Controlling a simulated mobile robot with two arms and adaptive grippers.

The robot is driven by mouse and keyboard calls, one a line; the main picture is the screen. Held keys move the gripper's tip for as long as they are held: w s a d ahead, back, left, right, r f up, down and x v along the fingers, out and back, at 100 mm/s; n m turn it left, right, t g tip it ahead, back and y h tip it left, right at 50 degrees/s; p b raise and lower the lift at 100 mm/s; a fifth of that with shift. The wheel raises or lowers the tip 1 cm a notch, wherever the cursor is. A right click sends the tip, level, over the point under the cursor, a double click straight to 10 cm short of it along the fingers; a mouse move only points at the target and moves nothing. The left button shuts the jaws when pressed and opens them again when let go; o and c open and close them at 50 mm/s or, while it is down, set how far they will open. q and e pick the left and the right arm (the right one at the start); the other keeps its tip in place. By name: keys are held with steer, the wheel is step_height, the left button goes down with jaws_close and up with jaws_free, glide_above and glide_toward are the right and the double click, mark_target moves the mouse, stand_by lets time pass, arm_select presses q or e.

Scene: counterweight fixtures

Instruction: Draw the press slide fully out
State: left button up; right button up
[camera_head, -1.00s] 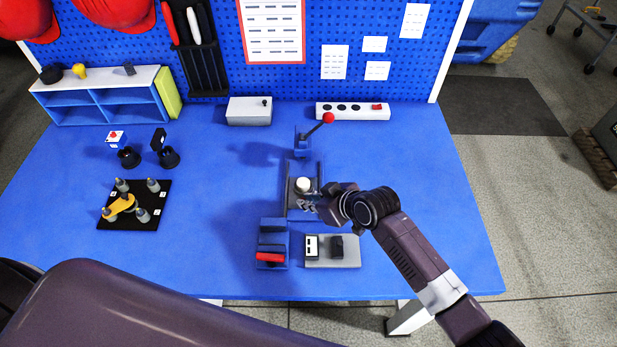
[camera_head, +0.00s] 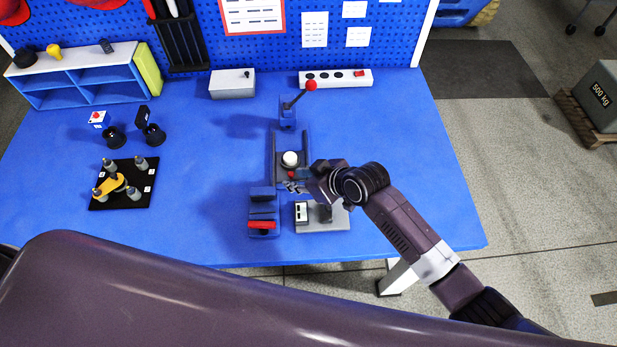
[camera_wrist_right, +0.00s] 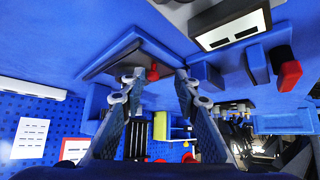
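The press (camera_head: 287,112) is a blue post with a red-balled lever, standing towards the back of the blue table. In front of it lies the dark slide (camera_head: 281,160) between rails, carrying a white round piece (camera_head: 290,158). A small red knob (camera_head: 292,174) shows at the slide's front end; it also shows in the right wrist view (camera_wrist_right: 153,72). My right gripper (camera_head: 297,187) is low just in front of the knob. In the wrist view its fingers (camera_wrist_right: 158,78) stand apart, with the knob showing beyond the gap. Contact is not visible. My left gripper is out of view.
A blue block fixture with a red handle (camera_head: 262,225) and a grey plate fixture (camera_head: 330,221) stand close in front of the right gripper. A black plate with pegs (camera_head: 124,199) lies left. A power strip (camera_head: 335,79) and grey box (camera_head: 232,84) stand at the back.

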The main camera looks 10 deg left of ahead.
steer(key=v, duration=1.1)
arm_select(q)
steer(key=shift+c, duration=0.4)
arm_select(e)
steer(key=shift+d, duration=0.1)
